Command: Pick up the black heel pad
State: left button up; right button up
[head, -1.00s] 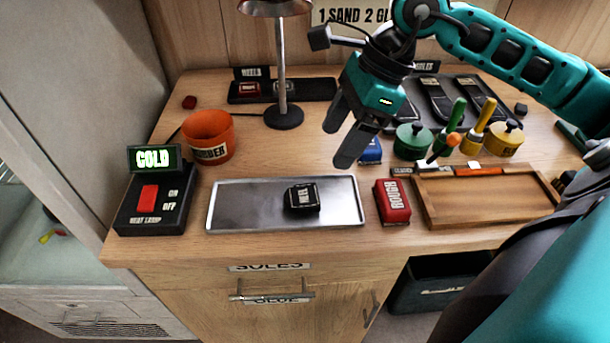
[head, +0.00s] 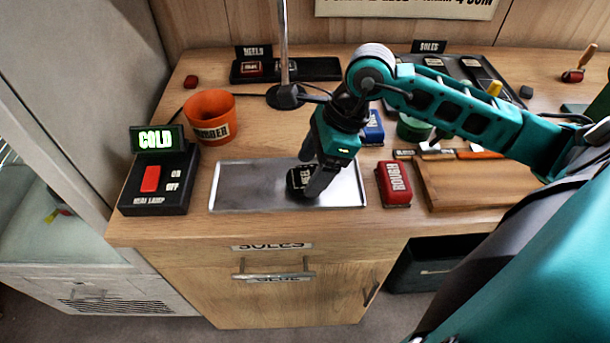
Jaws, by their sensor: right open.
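The black heel pad (head: 297,180), with white lettering, lies on the metal tray (head: 240,190) near its middle. My right gripper (head: 309,184) points down at the pad from above, with its fingers at the pad's right side and back. The near finger covers the pad's right part. The jaws are open, and I cannot tell whether a finger touches the pad. My left gripper is not in the head view.
A red block marked ROUGH (head: 394,184) stands just right of the tray. A heat lamp switch box (head: 158,182) and an orange rubber cup (head: 210,117) are on the left. A wooden tray (head: 470,186) lies at right. The lamp pole (head: 283,50) rises behind.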

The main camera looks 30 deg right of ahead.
jog(key=shift+w+a+f, duration=0.1)
jog(key=shift+a+f, duration=0.1)
jog(key=shift+f, duration=0.35)
jog(key=c, duration=0.8)
jog(key=shift+r, duration=0.15)
jog(key=shift+c, duration=0.2)
